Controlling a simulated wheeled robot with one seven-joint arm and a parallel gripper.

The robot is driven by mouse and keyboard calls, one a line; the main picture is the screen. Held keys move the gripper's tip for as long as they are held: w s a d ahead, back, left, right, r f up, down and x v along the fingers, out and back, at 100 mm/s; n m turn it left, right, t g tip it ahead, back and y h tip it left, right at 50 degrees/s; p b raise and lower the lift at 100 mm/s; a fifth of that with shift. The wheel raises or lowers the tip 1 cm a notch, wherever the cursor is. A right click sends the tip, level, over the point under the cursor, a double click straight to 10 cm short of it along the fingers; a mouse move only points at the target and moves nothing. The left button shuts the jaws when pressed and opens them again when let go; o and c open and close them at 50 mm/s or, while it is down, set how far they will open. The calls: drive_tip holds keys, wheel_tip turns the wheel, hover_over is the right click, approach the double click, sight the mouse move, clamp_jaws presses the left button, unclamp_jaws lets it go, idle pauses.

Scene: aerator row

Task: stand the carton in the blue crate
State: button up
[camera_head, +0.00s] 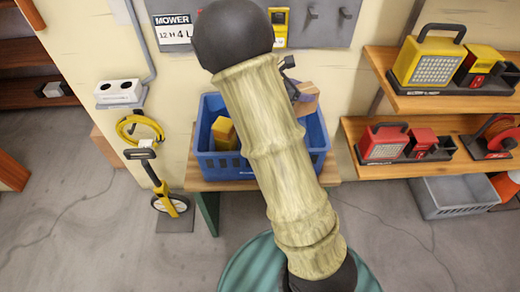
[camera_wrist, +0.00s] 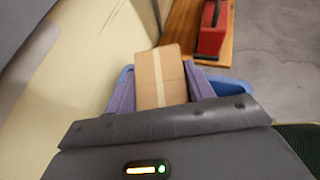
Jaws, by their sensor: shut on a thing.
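The carton (camera_wrist: 158,78) is a brown box with a pale tape strip, seen in the wrist view between the two fingers of my gripper (camera_wrist: 162,92), which is shut on it. In the head view the carton (camera_head: 307,98) shows partly behind my arm, at the back right of the blue crate (camera_head: 228,170). My arm hides the middle of the crate and most of the gripper. The crate also shows in the wrist view (camera_wrist: 232,86) beyond the fingers. I cannot tell how high the carton is above the crate floor.
A yellow block (camera_head: 224,131) lies in the left part of the crate. The crate stands on a wooden-topped stand (camera_head: 205,186) against the wall. Shelves with lamps (camera_head: 432,62) are at the right, with a grey bin (camera_head: 452,200) below. A measuring wheel (camera_head: 168,204) stands at the left.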

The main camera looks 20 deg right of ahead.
wheel_tip(320, 180, down, 13)
drive_tip(key=b, duration=0.3)
drive_tip(key=shift+f+b, duration=0.2)
drive_tip(key=shift+b, duration=0.2)
drive_tip(key=shift+f+b, duration=0.7)
drive_tip(key=shift+f, duration=1.6)
drive_tip(key=o, duration=1.4)
